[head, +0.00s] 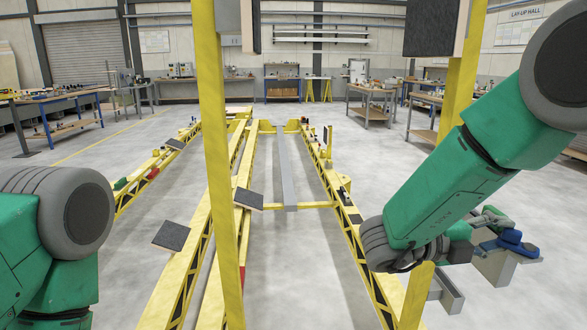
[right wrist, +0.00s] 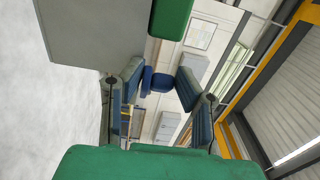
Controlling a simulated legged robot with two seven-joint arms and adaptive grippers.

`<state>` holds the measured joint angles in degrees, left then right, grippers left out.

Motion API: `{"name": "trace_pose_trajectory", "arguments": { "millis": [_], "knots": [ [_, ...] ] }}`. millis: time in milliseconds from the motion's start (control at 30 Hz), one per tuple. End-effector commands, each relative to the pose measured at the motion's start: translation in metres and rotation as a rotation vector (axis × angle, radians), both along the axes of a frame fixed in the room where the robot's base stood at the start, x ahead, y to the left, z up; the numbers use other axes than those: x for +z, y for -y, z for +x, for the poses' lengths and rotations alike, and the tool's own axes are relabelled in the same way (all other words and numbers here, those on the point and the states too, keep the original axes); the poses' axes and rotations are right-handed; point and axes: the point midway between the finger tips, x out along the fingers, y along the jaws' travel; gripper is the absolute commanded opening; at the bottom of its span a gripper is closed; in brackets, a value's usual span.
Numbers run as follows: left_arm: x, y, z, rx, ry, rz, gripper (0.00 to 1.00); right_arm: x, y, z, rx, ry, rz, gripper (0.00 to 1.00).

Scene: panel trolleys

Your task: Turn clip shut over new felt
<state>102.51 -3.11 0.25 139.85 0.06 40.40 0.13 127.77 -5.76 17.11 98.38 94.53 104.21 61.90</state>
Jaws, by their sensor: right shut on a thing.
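My right gripper (head: 492,226) is at the lower right of the head view, partly behind my own green arm. It is shut on a blue clip (head: 513,242) above a grey block (head: 494,266). In the right wrist view the blue clip (right wrist: 158,82) shows between the two fingers of the gripper (right wrist: 160,98). The grey block (right wrist: 90,35) fills the upper left there. I cannot tell how far the clip is turned, nor see felt under it. Dark square pads (head: 174,236) sit on the yellow trolley frames; I cannot tell which felt is new. My left gripper is out of view.
Long yellow trolley beams (head: 185,262) run away from me, with a yellow upright (head: 218,170) in front. Another upright (head: 457,95) stands beside my right arm. Workbenches (head: 370,100) line the back.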

Motion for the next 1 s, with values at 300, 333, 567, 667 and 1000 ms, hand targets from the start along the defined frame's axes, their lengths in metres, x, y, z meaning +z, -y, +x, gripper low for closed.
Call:
{"name": "trace_pose_trajectory", "arguments": {
  "millis": [300,333,567,667,1000],
  "knots": [
    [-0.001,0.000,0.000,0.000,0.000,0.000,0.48,-0.002,-0.002,0.001,0.006,-0.002,0.005,0.05],
    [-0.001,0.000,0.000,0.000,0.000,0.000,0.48,-0.002,-0.001,0.002,0.006,-0.002,0.006,0.05],
    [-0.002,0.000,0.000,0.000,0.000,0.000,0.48,-0.002,0.007,0.008,0.007,-0.002,0.005,0.05],
    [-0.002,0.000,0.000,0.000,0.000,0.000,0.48,-0.002,0.008,0.009,0.008,-0.001,0.005,0.05],
    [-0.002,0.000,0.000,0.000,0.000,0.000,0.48,-0.003,0.010,0.009,0.007,-0.001,0.007,0.48]
  ]
}}
